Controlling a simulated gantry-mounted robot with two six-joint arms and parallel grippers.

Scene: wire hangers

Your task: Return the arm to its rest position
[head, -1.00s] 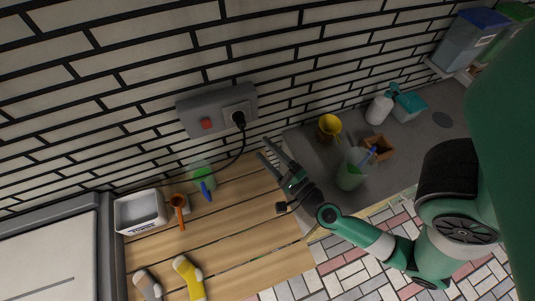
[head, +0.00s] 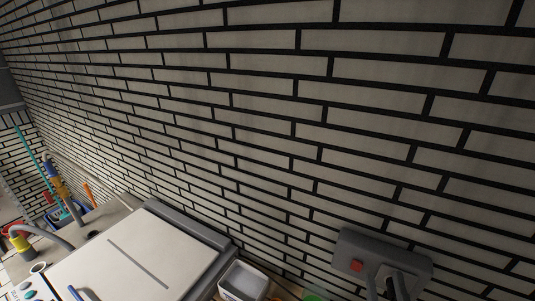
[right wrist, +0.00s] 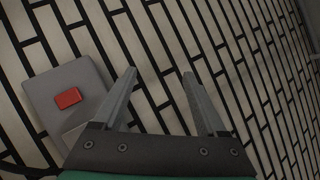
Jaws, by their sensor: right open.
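My right gripper (right wrist: 158,73) shows in the right wrist view. Its two grey fingers stand apart with nothing between them, in front of the brick wall. A grey wall box (right wrist: 50,88) with a red button (right wrist: 68,97) is left of the fingers, partly covered by the gripper. In the head view the same box (head: 350,242) is at the lower right. Dark shapes in front of its lower edge may be the plug or my right fingertips; I cannot tell which. The rest of my right arm is out of the head view. My left gripper is not in view.
The brick wall (head: 250,110) fills most of the head view. A white-topped unit (head: 120,265) stands at the lower left, with a white bin (head: 243,281) to its right.

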